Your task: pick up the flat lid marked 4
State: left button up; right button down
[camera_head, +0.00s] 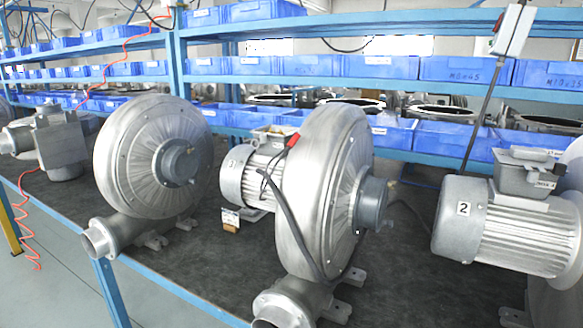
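I cannot make out a flat lid marked 4. The right motor (510,235) carries a label reading 2, and a grey terminal box (522,178) with a flat top piece (533,154) sits on it. The middle motor (236,185) has a small mark that looks like a 3. A terminal box (60,143) belongs to the left blower, with no readable number. Neither of my grippers is in view.
Large silver blowers stand on the dark bench (200,275), the left one (150,155) and the middle one (325,190) among them. A small labelled item (230,220) lies between them. Blue bins (380,67) fill the shelves behind. A dark cable hangs at the middle blower.

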aim_at(530, 158)
jog(key=z, duration=1.3)
jog(key=l, duration=0.25)
